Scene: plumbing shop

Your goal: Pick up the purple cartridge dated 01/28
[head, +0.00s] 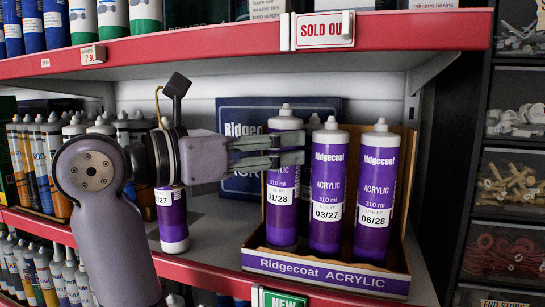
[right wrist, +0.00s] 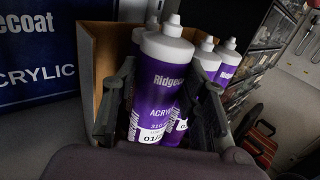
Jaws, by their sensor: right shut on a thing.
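The purple cartridge dated 01/28 (head: 282,222) stands upright at the left of the open display box (head: 325,273). My right gripper (head: 298,149) reaches in from the left and is shut on its upper body, hiding part of its print. In the right wrist view the same cartridge (right wrist: 161,82) sits between the two fingers (right wrist: 160,112), its date label partly cut off by my gripper. Cartridges dated 03/27 (head: 326,180) and 06/28 (head: 377,190) stand to its right in the box. My left gripper is not in view.
Another purple cartridge (head: 173,225) stands on the shelf left of the box, partly behind my arm. A blue Ridgecoat panel (head: 235,115) stands behind. The red upper shelf edge (head: 200,42) runs above. Several other tubes (head: 55,150) stand left.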

